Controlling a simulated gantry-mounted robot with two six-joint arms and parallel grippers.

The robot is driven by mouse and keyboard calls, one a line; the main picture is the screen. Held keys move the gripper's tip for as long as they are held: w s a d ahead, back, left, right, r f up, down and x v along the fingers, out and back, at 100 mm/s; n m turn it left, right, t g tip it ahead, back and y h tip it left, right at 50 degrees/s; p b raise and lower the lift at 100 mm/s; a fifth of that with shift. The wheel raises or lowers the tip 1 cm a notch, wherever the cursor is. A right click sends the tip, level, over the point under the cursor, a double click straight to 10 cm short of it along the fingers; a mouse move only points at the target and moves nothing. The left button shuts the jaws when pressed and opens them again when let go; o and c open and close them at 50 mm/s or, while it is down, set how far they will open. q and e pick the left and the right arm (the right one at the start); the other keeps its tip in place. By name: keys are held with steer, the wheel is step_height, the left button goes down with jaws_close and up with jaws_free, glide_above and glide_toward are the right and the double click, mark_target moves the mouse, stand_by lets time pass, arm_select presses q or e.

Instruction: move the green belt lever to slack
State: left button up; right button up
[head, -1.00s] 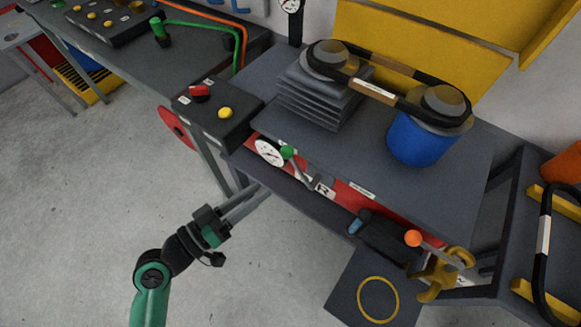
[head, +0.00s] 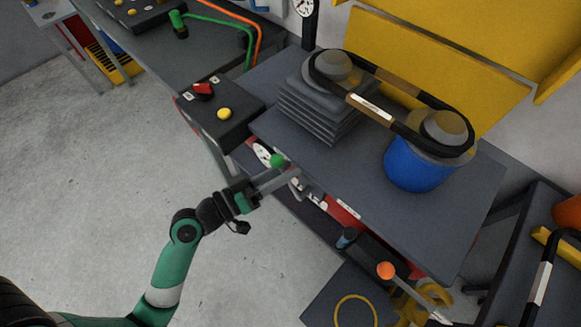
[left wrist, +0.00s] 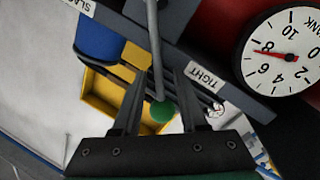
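The green belt lever has a round green knob (head: 277,160) on the front of the bench, beside a white dial. In the left wrist view its grey rod (left wrist: 155,50) ends in the green knob (left wrist: 163,111). A TIGHT label (left wrist: 205,80) is close to the right of the rod, and a label partly cut off, starting SLA (left wrist: 76,5), is at the top left. My left gripper (head: 279,179) is open at the lever. Its fingers (left wrist: 162,78) stand either side of the rod and knob, with visible gaps. My right gripper is not in view.
A dial (left wrist: 281,52) sits right beside the lever. A box (head: 222,112) with red and yellow buttons is left of it. An orange-knobbed lever (head: 386,270) sticks out lower right. Stacked grey plates (head: 318,105) and a blue drum (head: 416,165) carry a black belt above.

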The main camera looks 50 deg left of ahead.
arm_select(q)
jaws_close()
stand_by(1.3)
